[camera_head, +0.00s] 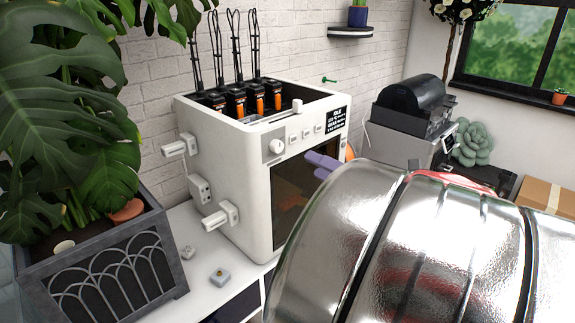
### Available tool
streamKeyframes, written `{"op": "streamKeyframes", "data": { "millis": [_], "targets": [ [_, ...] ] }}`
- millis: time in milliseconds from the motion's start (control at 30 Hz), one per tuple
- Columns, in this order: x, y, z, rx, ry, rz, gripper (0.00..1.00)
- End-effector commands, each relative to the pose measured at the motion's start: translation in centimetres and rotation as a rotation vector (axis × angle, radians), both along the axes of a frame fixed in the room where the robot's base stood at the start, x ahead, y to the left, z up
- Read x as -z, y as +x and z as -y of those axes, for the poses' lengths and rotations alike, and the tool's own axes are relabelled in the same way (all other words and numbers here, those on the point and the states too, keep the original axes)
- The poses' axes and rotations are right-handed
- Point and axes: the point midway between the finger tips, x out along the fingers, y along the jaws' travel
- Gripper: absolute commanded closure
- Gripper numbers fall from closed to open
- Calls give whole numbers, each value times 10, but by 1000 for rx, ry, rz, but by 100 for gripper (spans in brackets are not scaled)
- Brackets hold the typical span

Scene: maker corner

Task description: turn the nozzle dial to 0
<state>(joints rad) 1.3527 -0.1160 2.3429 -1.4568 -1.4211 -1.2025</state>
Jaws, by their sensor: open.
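A white box-shaped machine (232,168) stands on the white table. A round white dial (276,147) sits on a grey plate at the left of its front panel; its pointer and numbers are too small to read. To its right are several small buttons and a dark display (336,121) with white text, its top line seeming to read IDLE. My gripper (322,165), with lavender fingers, is open in front of the machine's dark window, right of and below the dial and apart from it. The rest of my gripper is hidden behind a large shiny metal form close to the camera.
The metal form (440,250) fills the lower right and hides much of the table. A leafy plant in a planter (110,272) stands left.

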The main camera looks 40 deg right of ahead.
Motion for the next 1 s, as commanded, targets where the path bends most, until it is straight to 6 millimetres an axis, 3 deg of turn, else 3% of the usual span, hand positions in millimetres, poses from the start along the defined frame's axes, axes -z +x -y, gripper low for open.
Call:
{"op": "streamKeyframes", "data": {
  "millis": [300, 867, 1000],
  "targets": [
    [0, -20, 1, 1, 1, 0, 56],
    [0, -19, 1, 1, 0, -1, 56],
    [-9, -12, 4, 10, -7, 7, 56]
  ]
}}
